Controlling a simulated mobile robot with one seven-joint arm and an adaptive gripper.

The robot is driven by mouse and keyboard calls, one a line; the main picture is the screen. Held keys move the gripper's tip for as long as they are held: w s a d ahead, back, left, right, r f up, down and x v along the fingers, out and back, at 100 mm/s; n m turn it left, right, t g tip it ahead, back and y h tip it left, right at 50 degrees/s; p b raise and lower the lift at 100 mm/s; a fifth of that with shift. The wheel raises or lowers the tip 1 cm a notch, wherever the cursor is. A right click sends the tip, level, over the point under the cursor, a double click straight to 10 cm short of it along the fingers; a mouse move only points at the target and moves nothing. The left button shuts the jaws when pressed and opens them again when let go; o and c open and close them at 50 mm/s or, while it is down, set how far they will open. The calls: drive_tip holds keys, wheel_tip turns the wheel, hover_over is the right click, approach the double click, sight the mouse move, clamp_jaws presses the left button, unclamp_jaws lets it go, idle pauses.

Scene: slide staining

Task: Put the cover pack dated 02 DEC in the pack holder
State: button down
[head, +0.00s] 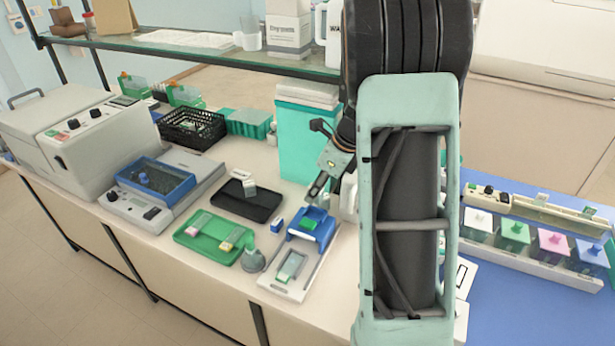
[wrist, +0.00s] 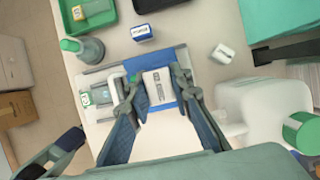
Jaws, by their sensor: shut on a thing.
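My gripper (wrist: 156,88) is shut on a small white cover pack (wrist: 158,84) with dark print. The print is too small for me to read a date. In the wrist view the pack sits between the two fingertips, over a blue block (wrist: 135,66) that looks like the pack holder. In the head view my gripper (head: 319,188) is just above the blue holder (head: 325,229), and a green patch shows in it. The held pack is not clear in the head view. I cannot tell whether the pack touches the holder.
A small blue-and-white pack (wrist: 141,33) and a white pack (wrist: 223,53) lie nearby. A black tray (head: 262,210), a green slide tray (head: 190,240) and a grey bottle (head: 253,261) stand to the left. A tall teal box (head: 305,140) stands behind.

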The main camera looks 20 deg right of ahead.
sight(315, 209)
drive_tip(key=shift+w, duration=0.2)
drive_tip(key=shift+s+f+b, duration=0.15)
drive_tip(key=shift+f+b, duration=2.25)
drive_tip(key=shift+f, duration=0.4)
drive_tip(key=shift+s+f, duration=0.1)
drive_tip(key=shift+f, duration=0.05)
drive_tip(key=shift+s+f, duration=0.1)
drive_tip(key=shift+f, duration=0.05)
drive_tip(key=c, duration=1.8)
unclamp_jaws()
drive_tip(key=shift+o, duration=0.7)
drive_tip(key=shift+f, duration=0.15)
